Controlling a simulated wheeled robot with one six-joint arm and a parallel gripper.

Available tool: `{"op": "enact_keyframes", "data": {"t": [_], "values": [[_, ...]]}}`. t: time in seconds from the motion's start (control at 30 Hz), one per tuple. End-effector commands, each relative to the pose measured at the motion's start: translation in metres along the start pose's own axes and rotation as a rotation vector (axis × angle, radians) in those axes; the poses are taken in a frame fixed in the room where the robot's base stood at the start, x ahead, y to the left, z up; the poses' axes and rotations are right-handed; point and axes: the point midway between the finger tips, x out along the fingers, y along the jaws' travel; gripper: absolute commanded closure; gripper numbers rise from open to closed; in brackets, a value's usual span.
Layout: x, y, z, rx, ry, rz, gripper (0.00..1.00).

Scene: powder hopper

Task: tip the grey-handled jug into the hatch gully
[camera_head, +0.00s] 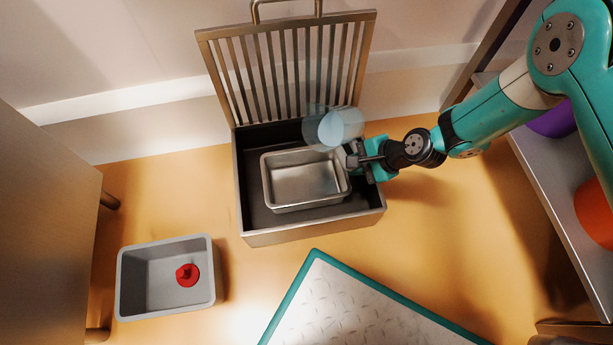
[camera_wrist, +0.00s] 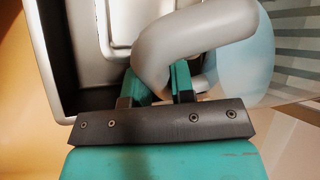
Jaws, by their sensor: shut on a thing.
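The jug (camera_head: 322,120) is a see-through pale blue vessel with a grey handle. It is held above the back right part of the hatch gully (camera_head: 247,192), a dark open box with a steel pan (camera_head: 305,185) inside. My gripper (camera_head: 360,157) is shut on the grey handle, at the right of the box. In the wrist view the handle (camera_wrist: 195,42) curves between and over my fingers (camera_wrist: 160,82), with the jug body (camera_wrist: 245,65) to the right. I cannot tell how far the jug is tilted or what it holds.
The slatted hatch lid (camera_head: 290,72) stands open behind the box, close to the jug. A grey bin (camera_head: 122,285) with a red object (camera_head: 187,274) is at lower left. A teal-edged mat (camera_head: 365,310) lies in front. A shelf (camera_head: 555,190) stands right, a cabinet (camera_head: 45,230) left.

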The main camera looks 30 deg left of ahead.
Motion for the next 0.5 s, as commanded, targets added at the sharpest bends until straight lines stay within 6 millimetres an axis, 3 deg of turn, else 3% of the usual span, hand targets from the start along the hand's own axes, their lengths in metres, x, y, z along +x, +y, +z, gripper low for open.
{"op": "enact_keyframes", "data": {"t": [0.5], "values": [[0.0073, 0.0022, -0.0070, -0.044, 0.053, -0.021, 1.00]]}}
